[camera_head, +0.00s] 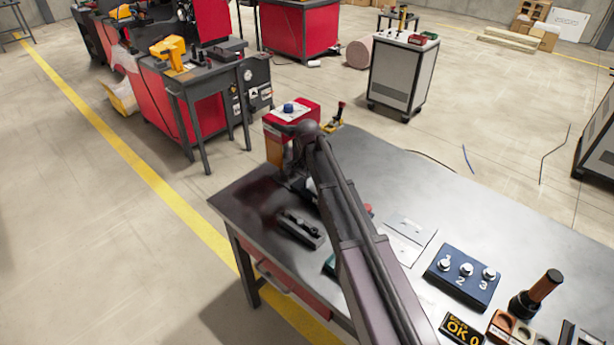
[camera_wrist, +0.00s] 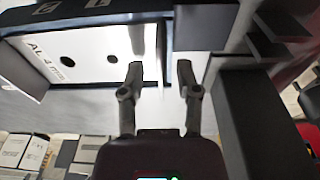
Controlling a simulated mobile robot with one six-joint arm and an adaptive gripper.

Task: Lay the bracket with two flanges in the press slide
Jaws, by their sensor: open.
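My gripper (camera_wrist: 161,80) is open in the wrist view, its two fingers apart at either side of a dark upright edge. I cannot tell whether anything lies between the fingertips. No bracket with two flanges can be made out for certain in either view. In the head view my arm covers the middle of the table and hides my gripper. A red press-like unit (camera_head: 291,112) with a blue knob stands at the table's back corner. A dark rail-like fixture (camera_head: 301,228) lies in front of it; I cannot tell whether it is the press slide.
A pale panel (camera_wrist: 80,55) marked "AL 4 mm" has two dark holes. A dark block (camera_wrist: 259,120) stands close on the right in the wrist view. The table (camera_head: 375,160) holds a blue three-button box (camera_head: 462,278) and pale flat sheets (camera_head: 409,238); its back right is clear.

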